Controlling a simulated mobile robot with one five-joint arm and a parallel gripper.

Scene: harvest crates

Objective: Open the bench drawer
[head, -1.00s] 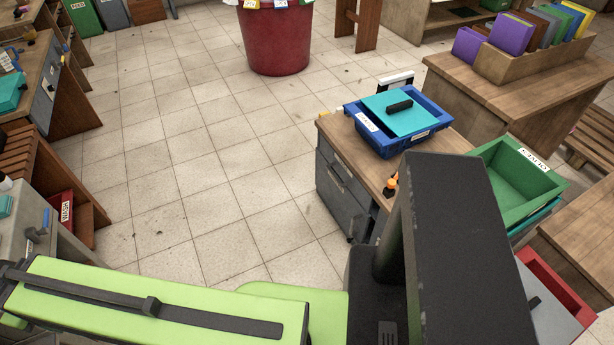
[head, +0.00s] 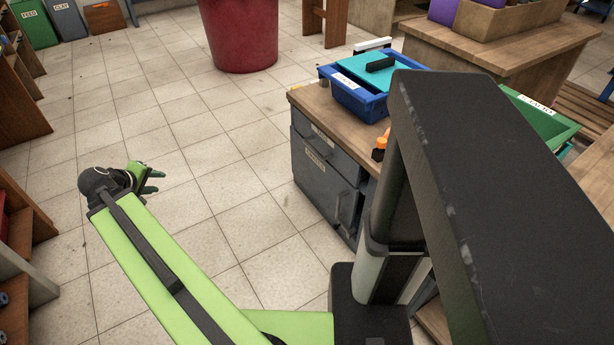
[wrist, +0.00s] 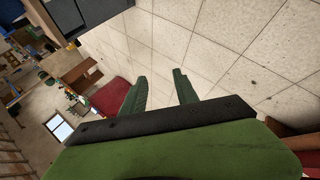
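The bench (head: 335,122) has a wooden top and grey drawer fronts, right of centre in the head view. Its upper drawer (head: 318,140) and the larger front below it (head: 318,178) look shut. A vertical handle shows toward the right of the lower front. My gripper (head: 154,181) is out to the left of the bench over the floor, well apart from it. In the wrist view my gripper (wrist: 160,84) has its two green fingers spread with nothing between them. My column hides the bench's right part.
A blue crate (head: 356,100) with a teal lid stands on the bench. A large red tub (head: 240,40) stands on the floor behind. Wooden shelves (head: 20,235) are at the left edge. Tiled floor between shelves and bench is clear.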

